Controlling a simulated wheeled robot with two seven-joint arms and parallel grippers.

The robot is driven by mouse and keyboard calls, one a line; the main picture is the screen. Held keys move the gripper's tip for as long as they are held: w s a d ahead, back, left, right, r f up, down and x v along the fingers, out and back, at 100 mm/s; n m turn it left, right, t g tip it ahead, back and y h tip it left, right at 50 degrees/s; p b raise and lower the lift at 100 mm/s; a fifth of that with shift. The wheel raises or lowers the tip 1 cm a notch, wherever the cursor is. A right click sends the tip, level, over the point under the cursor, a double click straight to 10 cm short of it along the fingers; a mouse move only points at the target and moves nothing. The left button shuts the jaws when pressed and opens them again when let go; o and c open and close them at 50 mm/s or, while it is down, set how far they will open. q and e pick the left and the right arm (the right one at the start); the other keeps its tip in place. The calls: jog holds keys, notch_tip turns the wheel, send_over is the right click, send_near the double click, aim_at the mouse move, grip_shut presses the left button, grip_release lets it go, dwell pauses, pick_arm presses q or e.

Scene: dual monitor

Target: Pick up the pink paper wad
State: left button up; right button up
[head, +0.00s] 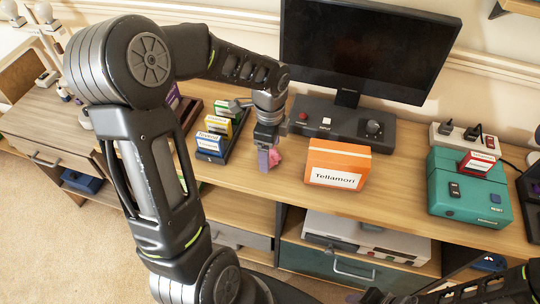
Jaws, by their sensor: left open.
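The pink paper wad (275,157) is a small crumpled lump on the wooden desk, left of the orange box. My left gripper (268,158) points down right at the wad, with its jaws open. One finger is to the left of the wad and hides part of it. I cannot tell whether the fingers touch it. My right arm shows only at the bottom right edge, and its jaws cannot be made out.
An orange Tellamori box (337,165) stands just right of the wad. A dark tray with small boxes (211,143) lies to the left. A control panel (340,122) and a monitor (368,45) stand behind. A teal device (468,188) is at the right.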

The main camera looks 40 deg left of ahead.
pick_arm(q)
jog(key=shift+f, duration=0.85)
jog(key=c, duration=1.4)
notch_tip(320, 180, up, 10)
jog(key=shift+r, duration=0.1)
dwell(0.4)
